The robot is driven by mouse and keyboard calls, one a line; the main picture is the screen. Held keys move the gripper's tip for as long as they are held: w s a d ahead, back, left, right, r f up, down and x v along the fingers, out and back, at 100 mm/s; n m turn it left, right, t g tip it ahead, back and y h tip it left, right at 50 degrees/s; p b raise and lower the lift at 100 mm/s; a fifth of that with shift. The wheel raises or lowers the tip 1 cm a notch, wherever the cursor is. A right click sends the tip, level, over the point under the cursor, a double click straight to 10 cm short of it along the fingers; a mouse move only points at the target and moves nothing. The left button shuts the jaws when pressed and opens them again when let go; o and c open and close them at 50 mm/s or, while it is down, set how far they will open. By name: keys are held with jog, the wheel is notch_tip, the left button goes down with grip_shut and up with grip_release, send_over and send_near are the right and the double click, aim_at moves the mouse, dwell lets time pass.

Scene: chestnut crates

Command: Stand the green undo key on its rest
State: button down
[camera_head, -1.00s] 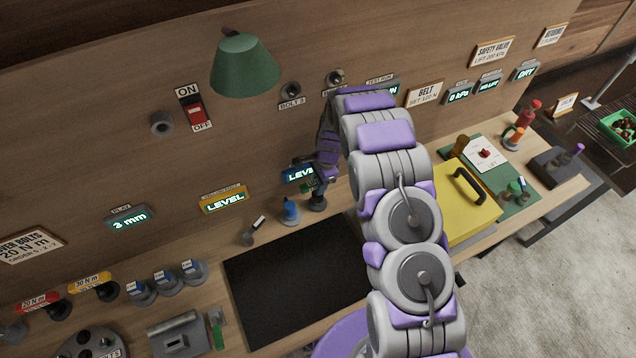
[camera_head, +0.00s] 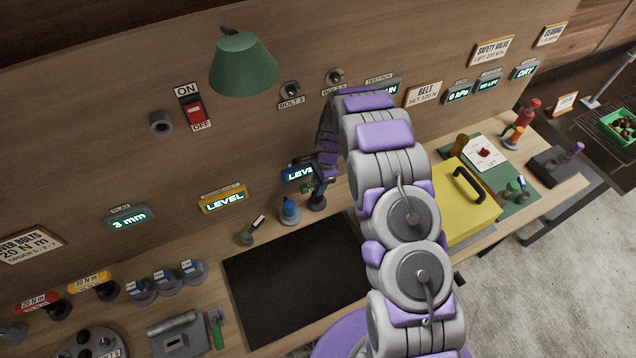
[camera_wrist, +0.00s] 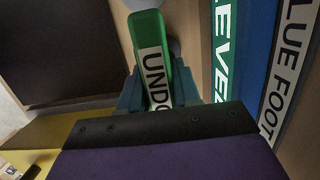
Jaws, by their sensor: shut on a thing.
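The green undo key shows large in the wrist view (camera_wrist: 148,32), with a white label reading "UNDO". My gripper (camera_wrist: 160,92) is shut on it, one finger on each side. In the head view my gripper (camera_head: 318,180) is low by the back wall, and a bit of the green key (camera_head: 307,188) shows beside it. A dark post (camera_head: 318,201), perhaps the rest, stands right below the gripper. In the wrist view a grey round piece (camera_wrist: 174,47) lies behind the key's far end. I cannot tell whether the key touches it.
A blue-topped holder (camera_head: 290,211) and a tilted dark key with a white label (camera_head: 252,231) stand just left. A black mat (camera_head: 290,280) lies in front, bare. A yellow case (camera_head: 463,212) is to the right. The wall with a lit "LEVEL" display (camera_head: 224,202) is close behind.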

jog(key=shift+f, duration=0.55)
jog(key=shift+f, duration=0.5)
jog(key=c, duration=0.7)
grip_release()
jog(key=d+r, duration=0.1)
jog(key=r, duration=0.4)
jog(key=w+d+r+b, duration=0.1)
jog(key=r, duration=0.5)
jog(key=d+r, duration=0.1)
jog(key=r, duration=0.5)
jog(key=shift+w+d, duration=0.1)
jog(key=shift+w, duration=0.15)
jog(key=shift+s+f, duration=0.1)
jog(key=shift+s, duration=0.05)
